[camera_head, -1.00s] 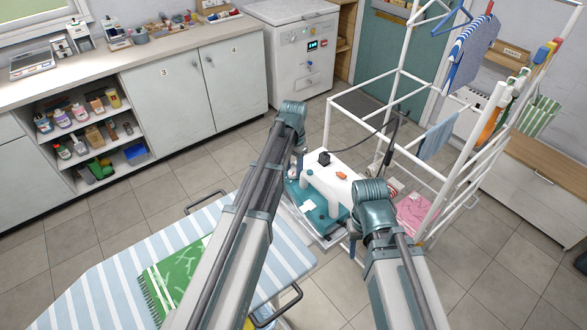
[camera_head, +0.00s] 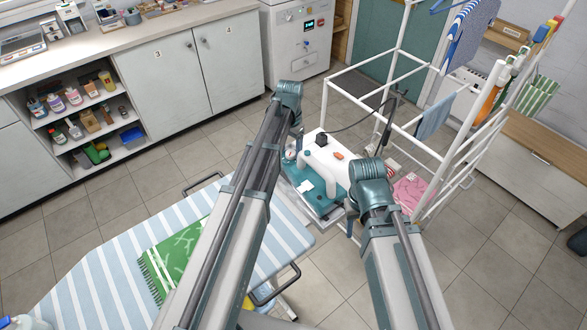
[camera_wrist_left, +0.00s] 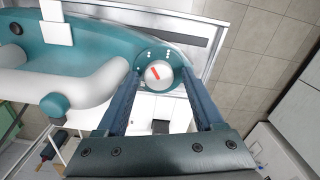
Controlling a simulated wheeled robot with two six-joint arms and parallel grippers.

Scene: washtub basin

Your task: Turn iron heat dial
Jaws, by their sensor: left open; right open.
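The iron has a teal base and a thick white handle (camera_head: 322,158) and stands on a metal stand beyond the ironing board. Its round white heat dial (camera_wrist_left: 158,74) has a red pointer mark and sits at the end of the teal base, with small white marks around it. My left gripper (camera_wrist_left: 160,78) is open, with one finger on each side of the dial; I cannot tell whether they touch it. In the head view the left gripper (camera_head: 297,146) is at the iron's left end. My right gripper (camera_head: 351,222) points down at the iron's right side, its fingertips hard to make out.
The striped ironing board (camera_head: 100,268) with a green cloth (camera_head: 165,262) lies at the front left. A white drying rack (camera_head: 330,85) stands close behind and right of the iron. Cabinets (camera_head: 160,85) line the back left.

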